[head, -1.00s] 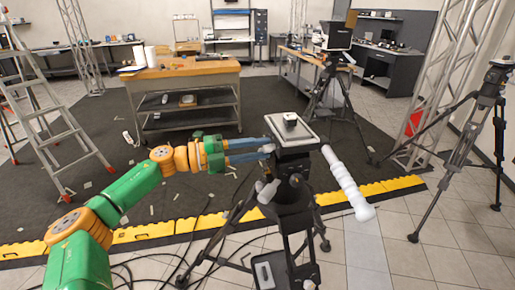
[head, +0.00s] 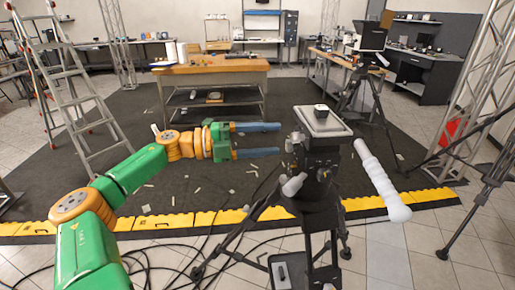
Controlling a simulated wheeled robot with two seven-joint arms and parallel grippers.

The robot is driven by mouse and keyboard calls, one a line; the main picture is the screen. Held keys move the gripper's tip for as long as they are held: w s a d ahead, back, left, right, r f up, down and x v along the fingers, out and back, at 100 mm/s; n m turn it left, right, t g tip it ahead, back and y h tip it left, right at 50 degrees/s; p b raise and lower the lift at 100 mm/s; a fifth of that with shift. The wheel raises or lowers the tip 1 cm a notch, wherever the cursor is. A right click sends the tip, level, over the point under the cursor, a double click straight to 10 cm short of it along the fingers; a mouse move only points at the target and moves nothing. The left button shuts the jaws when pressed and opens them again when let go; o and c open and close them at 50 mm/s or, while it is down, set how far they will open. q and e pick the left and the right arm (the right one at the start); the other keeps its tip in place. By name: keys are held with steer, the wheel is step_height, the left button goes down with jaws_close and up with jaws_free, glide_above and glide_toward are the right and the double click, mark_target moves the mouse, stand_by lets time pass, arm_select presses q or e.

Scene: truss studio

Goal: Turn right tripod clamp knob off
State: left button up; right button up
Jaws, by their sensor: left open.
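A black tripod (head: 318,218) stands upright in front of me at the right of centre, with a pale plate (head: 322,121) on its head. Grey knobs show on the left side of the head: a larger one (head: 293,184) low down and a small one (head: 296,137) near the top. I cannot tell for certain which is the clamp knob. My left gripper (head: 281,140) is open and empty, its two blue fingers pointing right. The fingertips end just left of the tripod head, apart from the knobs. My right gripper is not in view.
A white padded handle (head: 382,180) sticks out to the right of the tripod head. A wooden workbench (head: 210,68) stands behind, a stepladder (head: 80,95) at left. A yellow floor edging (head: 150,225) and loose cables (head: 140,262) lie in front. Another tripod (head: 362,100) stands farther back.

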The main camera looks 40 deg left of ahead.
arm_select(q)
steer(key=shift+v, duration=1.4)
